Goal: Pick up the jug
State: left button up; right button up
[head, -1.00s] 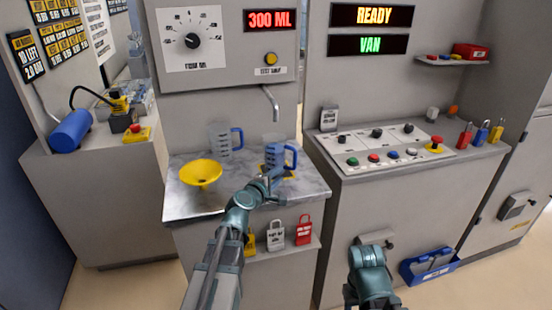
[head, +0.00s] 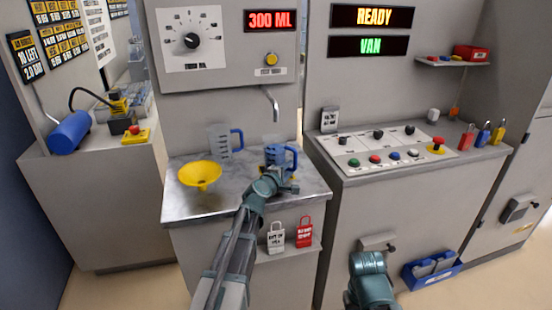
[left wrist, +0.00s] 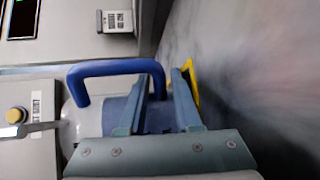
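A jug with a blue handle and blue lower part (head: 272,153) stands on the grey counter beneath the spout, partly hidden by my left gripper. It also shows in the left wrist view, its handle (left wrist: 108,68) arching toward the fingers. My left gripper (left wrist: 162,102) is open, its two fingers apart in front of the jug's blue part. In the head view the left gripper (head: 274,180) is at the jug's near side. I cannot tell whether it touches. A second, clear jug with a blue handle (head: 222,145) stands farther left. My right gripper does not show, only part of its arm.
A yellow funnel (head: 200,175) sits on the counter left of my left arm. The metal spout (head: 272,105) hangs above the near jug. A yellow piece (left wrist: 193,80) shows beside the fingers. A control panel (head: 385,150) stands to the right.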

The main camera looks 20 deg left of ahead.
pick_arm(q)
grip_shut()
dwell(1.3)
